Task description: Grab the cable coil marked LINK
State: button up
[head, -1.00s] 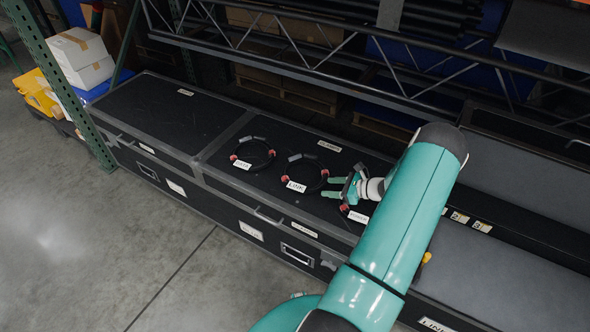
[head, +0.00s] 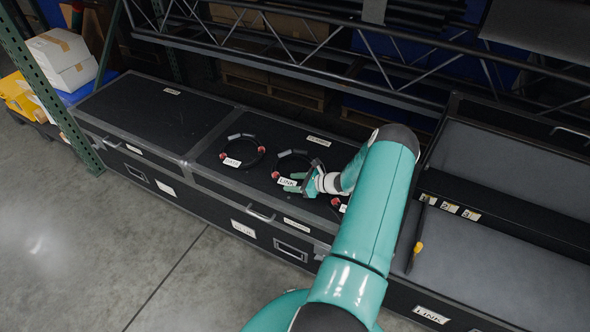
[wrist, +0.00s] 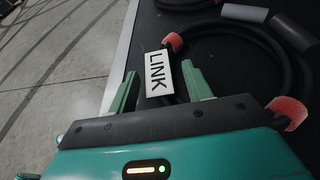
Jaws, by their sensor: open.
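The cable coil marked LINK (head: 291,154) is a black loop with red bands and a white tag, lying on the black case top. My gripper (head: 291,183) is open at the coil's near side, by the tag. In the wrist view my gripper's green fingers (wrist: 160,82) are apart, with the tag just beyond and between their tips. I cannot tell the height of the fingers above the case.
Another coil (head: 229,138) with a white tag lies to the left. A third coil's tag (head: 344,208) shows to the right, mostly behind my arm. The case's left top (head: 150,110) is clear.

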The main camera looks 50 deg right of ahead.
jog(key=shift+x, duration=0.85)
jog(key=shift+r, duration=0.1)
jog(key=c, duration=1.1)
jog(key=shift+d+r, duration=0.1)
